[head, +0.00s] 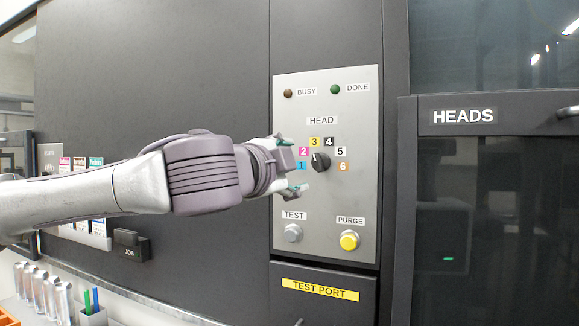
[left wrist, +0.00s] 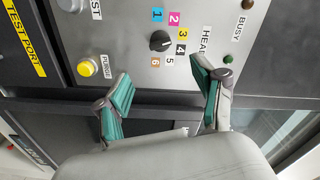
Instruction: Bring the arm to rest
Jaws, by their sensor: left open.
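My left arm reaches in from the left in the head view. Its gripper (head: 293,166) is open and empty in front of the grey control panel (head: 358,190). The black HEAD knob (head: 320,161) is just right of the fingers, among labels 1 to 6; its exact setting is too small to read surely. In the left wrist view, the open fingers (left wrist: 164,82) stand apart with nothing between them, and the knob (left wrist: 160,41) shows beyond them. I cannot tell the exact gap to the panel. My right gripper is in neither view.
The panel has a TEST button (head: 293,233), a yellow PURGE button (head: 349,240) and BUSY (head: 288,93) and DONE (head: 335,89) lamps. The TEST PORT (head: 320,289) is below. A HEADS door (head: 520,115) stands right. A JOB box (head: 131,243) is below my arm.

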